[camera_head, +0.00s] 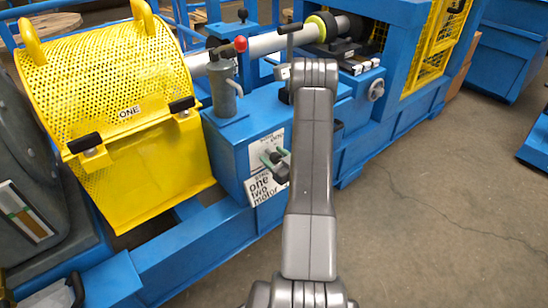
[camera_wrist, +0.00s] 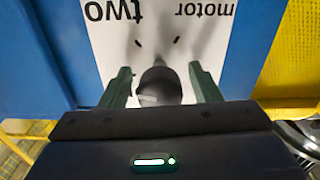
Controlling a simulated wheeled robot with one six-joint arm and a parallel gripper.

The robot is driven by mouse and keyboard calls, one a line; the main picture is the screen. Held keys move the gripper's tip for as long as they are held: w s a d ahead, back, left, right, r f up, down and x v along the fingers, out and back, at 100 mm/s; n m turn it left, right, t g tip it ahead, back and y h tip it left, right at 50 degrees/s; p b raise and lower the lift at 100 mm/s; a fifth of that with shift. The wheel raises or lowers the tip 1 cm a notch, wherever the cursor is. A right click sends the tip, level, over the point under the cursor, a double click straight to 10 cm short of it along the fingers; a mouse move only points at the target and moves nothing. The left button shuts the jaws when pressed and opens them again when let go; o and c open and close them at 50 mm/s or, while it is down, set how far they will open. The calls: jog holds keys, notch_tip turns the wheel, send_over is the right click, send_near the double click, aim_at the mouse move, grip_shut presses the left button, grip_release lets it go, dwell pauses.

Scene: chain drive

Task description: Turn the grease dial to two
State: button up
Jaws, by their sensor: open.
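A dark round dial knob (camera_wrist: 160,82) stands on a white label plate (camera_wrist: 112,50) in the wrist view. The lettering "two" and "motor" shows upside down around it. A small pale patch is on the knob's near side; which mark it points at cannot be told. My gripper (camera_wrist: 160,88) is open, with one green finger on each side of the knob and gaps visible. In the head view my gripper (camera_head: 272,160) is in front of the blue cabinet, and the white plate (camera_head: 262,189) shows "one", "two" and "motor" below it. The knob is hidden there.
A yellow perforated guard (camera_head: 115,75) lettered "ONE" stands left of the blue cabinet (camera_head: 222,150). A grey cylinder (camera_head: 222,88) and red-knobbed lever (camera_head: 240,44) are on top. A handwheel (camera_head: 376,90) is at right. The floor (camera_head: 440,210) at right is clear.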

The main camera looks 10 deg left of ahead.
jog(key=shift+c, duration=0.5)
jog(key=c, duration=0.9)
jog(key=shift+m, duration=0.4)
jog(key=m+b, duration=0.1)
jog(key=m, duration=0.1)
jog(key=shift+f+m+b, duration=0.1)
jog(key=shift+m+b, duration=0.2)
jog(key=shift+b, duration=0.1)
jog(key=shift+m+b, duration=0.5)
jog(key=shift+m, duration=1.5)
jog(key=o, duration=1)
